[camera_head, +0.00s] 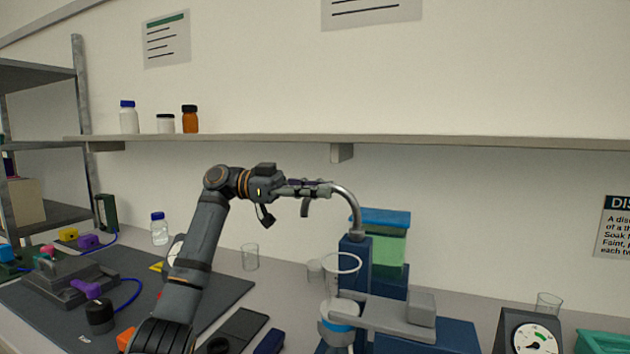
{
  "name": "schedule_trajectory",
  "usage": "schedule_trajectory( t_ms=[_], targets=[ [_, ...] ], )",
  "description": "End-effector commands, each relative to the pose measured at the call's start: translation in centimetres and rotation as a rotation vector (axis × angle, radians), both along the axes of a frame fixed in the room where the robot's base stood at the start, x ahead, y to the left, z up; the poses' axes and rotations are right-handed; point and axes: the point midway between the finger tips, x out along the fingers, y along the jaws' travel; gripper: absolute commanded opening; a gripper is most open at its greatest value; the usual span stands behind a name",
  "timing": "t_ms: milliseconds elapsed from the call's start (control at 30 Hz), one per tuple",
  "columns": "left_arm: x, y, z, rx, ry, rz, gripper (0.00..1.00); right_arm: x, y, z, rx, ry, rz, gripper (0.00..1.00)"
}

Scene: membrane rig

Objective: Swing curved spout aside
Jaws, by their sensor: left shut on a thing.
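The curved spout (348,200) is a shiny metal tube that arches down to the right, its lower end at a dark blue upright block (354,262). My left gripper (316,188) is shut on the spout's upper left end, level with the top of its arch. Its fingers hide that end of the tube. A clear, open-topped glass funnel (342,265) stands below the spout, above a blue-banded holder (340,318). My right gripper is not in view.
A blue-lidded tank with green contents (388,246) stands behind the spout. A grey clamp arm (385,316) and a dial gauge (532,338) are at front right. A beaker (250,257) stands left of the rig. A wall shelf (440,141) runs above.

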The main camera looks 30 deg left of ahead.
Motion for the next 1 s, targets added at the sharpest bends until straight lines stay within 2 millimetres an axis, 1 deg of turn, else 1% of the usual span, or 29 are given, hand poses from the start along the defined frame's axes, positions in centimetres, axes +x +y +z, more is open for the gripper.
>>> schedule_trajectory(
  t_ms=[33,567,600,733,1000],
  targets=[
    [0.2,0.17,0.6,-0.01,-0.003,0.001,0.0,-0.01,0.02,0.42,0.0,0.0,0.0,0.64],
    [0.25,0.07,0.32,-0.008,-0.004,-0.019,0.0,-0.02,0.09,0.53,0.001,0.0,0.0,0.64],
    [0.25,0.07,0.32,-0.008,-0.004,-0.019,0.22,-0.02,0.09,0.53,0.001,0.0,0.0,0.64],
    [0.23,0.05,0.23,-0.006,-0.002,-0.02,0.39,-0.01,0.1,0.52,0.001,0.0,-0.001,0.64],
    [0.19,0.03,0.11,-0.004,-0.001,-0.023,0.39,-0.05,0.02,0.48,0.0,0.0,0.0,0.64]
  ],
)
